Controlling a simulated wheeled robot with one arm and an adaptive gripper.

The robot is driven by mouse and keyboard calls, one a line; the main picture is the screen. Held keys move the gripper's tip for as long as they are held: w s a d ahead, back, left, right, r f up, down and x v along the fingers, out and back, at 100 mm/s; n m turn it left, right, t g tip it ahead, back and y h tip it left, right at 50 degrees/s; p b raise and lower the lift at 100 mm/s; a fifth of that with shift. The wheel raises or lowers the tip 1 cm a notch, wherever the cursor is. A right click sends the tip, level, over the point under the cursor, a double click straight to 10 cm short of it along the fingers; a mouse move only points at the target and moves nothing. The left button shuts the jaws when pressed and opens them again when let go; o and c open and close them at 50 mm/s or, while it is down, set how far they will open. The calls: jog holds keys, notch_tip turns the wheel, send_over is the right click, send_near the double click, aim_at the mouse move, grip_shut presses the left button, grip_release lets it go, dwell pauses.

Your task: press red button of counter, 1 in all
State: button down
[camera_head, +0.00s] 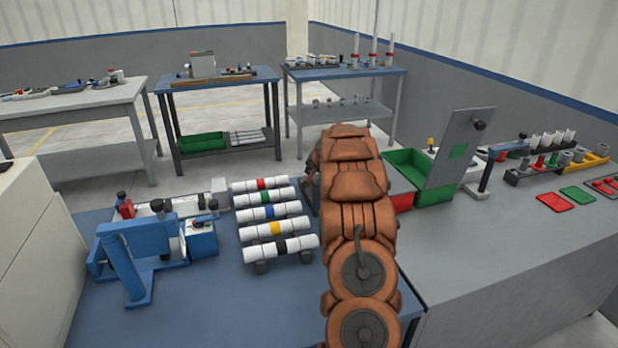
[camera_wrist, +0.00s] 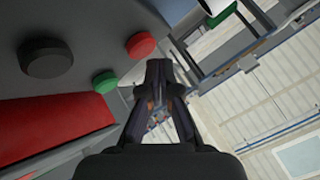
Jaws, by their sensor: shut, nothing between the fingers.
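In the wrist view a red button (camera_wrist: 141,45), round and raised, sits on a grey panel (camera_wrist: 90,28). A green button (camera_wrist: 105,80) and a larger black knob (camera_wrist: 46,60) are on the same panel. My gripper (camera_wrist: 158,70) is shut and empty. Its tips appear just below and right of the red button in the picture, close to it; I cannot tell whether they touch it. In the head view my brown arm hides my gripper, and I cannot make out the buttons there.
A blue-topped table holds a rack of banded white pipes (camera_head: 272,226) and a blue fixture (camera_head: 123,262) left of my arm. Right of it are a green bin (camera_head: 408,168), an upright grey panel (camera_head: 460,145) and a grey bench (camera_head: 510,250), its front part clear.

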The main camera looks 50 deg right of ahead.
jog(key=shift+r, duration=0.2)
jog(key=shift+r+p, duration=1.65)
jog(key=shift+r, duration=0.75)
